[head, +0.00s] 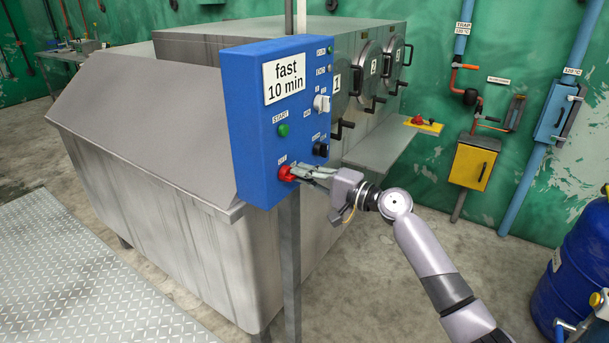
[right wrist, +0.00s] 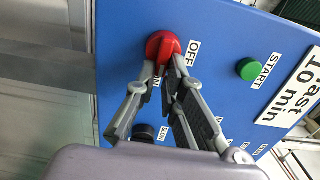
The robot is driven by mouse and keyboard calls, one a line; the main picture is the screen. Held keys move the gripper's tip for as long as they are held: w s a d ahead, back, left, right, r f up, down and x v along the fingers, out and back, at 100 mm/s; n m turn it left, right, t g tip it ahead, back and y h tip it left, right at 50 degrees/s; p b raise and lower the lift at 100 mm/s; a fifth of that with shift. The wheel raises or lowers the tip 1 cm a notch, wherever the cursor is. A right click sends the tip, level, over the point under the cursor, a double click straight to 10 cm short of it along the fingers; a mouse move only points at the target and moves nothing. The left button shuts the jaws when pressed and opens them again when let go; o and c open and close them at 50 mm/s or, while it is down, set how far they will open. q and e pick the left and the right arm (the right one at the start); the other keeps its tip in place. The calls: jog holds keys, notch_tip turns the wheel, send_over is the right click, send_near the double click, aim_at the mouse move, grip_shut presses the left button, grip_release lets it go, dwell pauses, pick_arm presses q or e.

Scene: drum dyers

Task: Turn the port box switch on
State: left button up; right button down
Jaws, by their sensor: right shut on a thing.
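A blue control box (head: 262,122) stands on a grey post in the middle of the head view. At its lower left corner is a red switch knob (head: 285,173), next to a small label. In the right wrist view the red knob (right wrist: 160,44) sits on the blue face with an OFF label beside it; another label is partly covered by a finger. My right gripper (head: 297,172) reaches in from the right, its fingertips (right wrist: 163,68) shut on the red knob. The knob's lower part is hidden by the fingers. My left gripper is not in view.
The box also carries a green START button (head: 283,130), a white knob (head: 321,103) and a black knob (head: 320,149). A large grey metal machine (head: 140,130) stands behind it. A yellow box (head: 473,163) hangs on the green wall, and a blue drum (head: 580,270) stands at right.

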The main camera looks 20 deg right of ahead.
jog(key=c, duration=1.7)
grip_release()
jog(key=v, duration=1.2)
jog(key=shift+d, duration=0.1)
